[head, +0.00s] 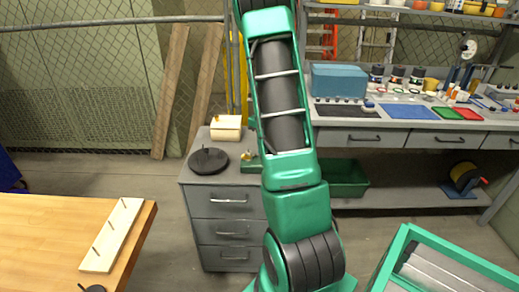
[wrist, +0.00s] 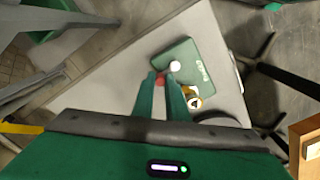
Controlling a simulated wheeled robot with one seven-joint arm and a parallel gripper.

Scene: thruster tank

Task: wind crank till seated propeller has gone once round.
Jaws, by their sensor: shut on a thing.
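In the wrist view, my gripper (wrist: 161,84) points down at a grey top, its two teal fingers closed around a small red part (wrist: 160,81), likely the crank's grip. A green plate (wrist: 187,58) with pale lettering lies there, with a white round knob (wrist: 175,67) beside the fingertips. A yellow-and-white round piece (wrist: 194,97) with a dark mark sits just right of the fingers. In the head view, my arm hides the gripper, and only a bit of the green plate (head: 250,166) shows on the grey drawer cabinet (head: 230,212). I cannot make out the propeller surely.
A black disc (head: 208,160) and a cream block (head: 226,127) stand on the cabinet. A wooden table (head: 40,235) with a pegged board (head: 112,236) is at left. A cluttered bench (head: 345,121) is at right. A green-framed bin (head: 450,262) is at front right.

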